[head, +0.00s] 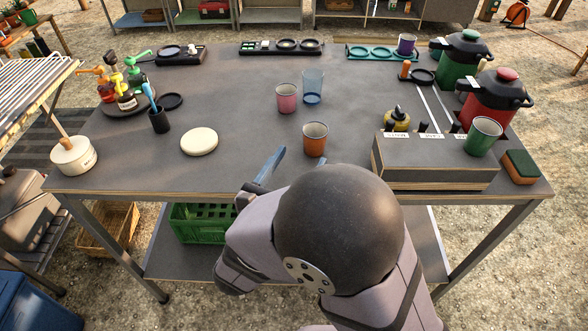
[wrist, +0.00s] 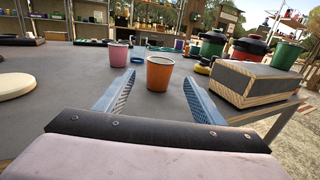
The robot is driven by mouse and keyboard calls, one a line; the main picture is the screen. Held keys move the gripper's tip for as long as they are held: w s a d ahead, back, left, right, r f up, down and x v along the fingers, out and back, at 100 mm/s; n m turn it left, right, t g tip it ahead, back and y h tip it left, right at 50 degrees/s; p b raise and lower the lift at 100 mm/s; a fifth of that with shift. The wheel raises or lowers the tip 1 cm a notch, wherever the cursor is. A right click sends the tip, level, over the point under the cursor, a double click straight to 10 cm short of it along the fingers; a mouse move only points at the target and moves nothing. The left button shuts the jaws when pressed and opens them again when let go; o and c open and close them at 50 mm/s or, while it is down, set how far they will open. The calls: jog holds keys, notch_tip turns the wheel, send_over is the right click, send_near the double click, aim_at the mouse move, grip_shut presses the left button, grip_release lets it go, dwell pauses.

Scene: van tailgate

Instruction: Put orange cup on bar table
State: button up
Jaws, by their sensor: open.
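The orange cup (head: 315,140) stands upright on the grey bar table (head: 235,170), near the front middle. In the wrist view the orange cup (wrist: 159,73) is ahead, between the lines of my two open blue fingers. My gripper (wrist: 160,95) is open and empty, with the cup just beyond its fingertips; I cannot see any contact.
A pink cup (head: 287,98) and a clear blue cup (head: 313,86) stand behind the orange cup. A grey box (head: 435,160) with a green cup (head: 483,136) on it is at right. A round cream disc (head: 199,141) lies left. Bare table lies between disc and cup.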

jog(key=shift+v, duration=0.95)
